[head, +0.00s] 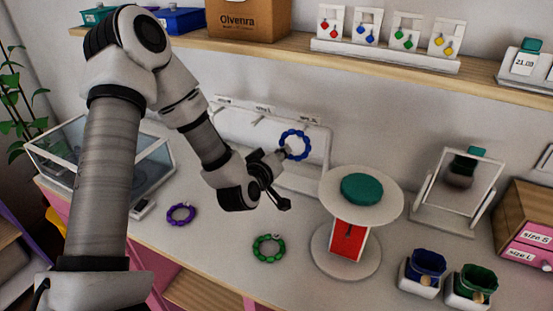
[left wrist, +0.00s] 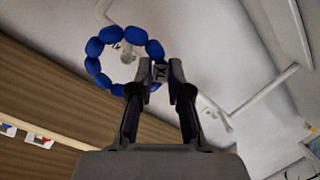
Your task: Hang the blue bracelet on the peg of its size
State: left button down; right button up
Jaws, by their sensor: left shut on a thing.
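The blue bracelet (head: 294,145), a ring of round beads, is held up in front of the white peg stand (head: 318,172). My left gripper (head: 284,155) is shut on its small tag; in the left wrist view the fingertips (left wrist: 161,73) pinch the tag, and the bracelet (left wrist: 92,66) hangs out to the left. A pale peg-like shape (left wrist: 128,52) shows through the ring; I cannot tell whether the ring is around it or in front of it. A size label (head: 263,107) sits on the stand's top; the bracelet and arm partly hide the pegs. My right gripper is not in view.
A purple bracelet (head: 181,215) and a green bracelet (head: 268,248) lie on the counter. A round white stand (head: 390,190) with a teal disc stands to the right, near a mirror (head: 456,188). A glass case (head: 70,150) is at left. A shelf (head: 290,48) runs above.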

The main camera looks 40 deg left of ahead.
pick_arm(q)
jog(key=b+x, duration=0.1)
jog(key=x, duration=0.6)
jog(key=shift+f+b, duration=0.2)
jog(key=shift+b, duration=0.2)
jog(key=shift+s, duration=0.15)
jog(key=c, duration=1)
grip_release()
jog(key=shift+c, duration=0.2)
jog(key=v, duration=1.2)
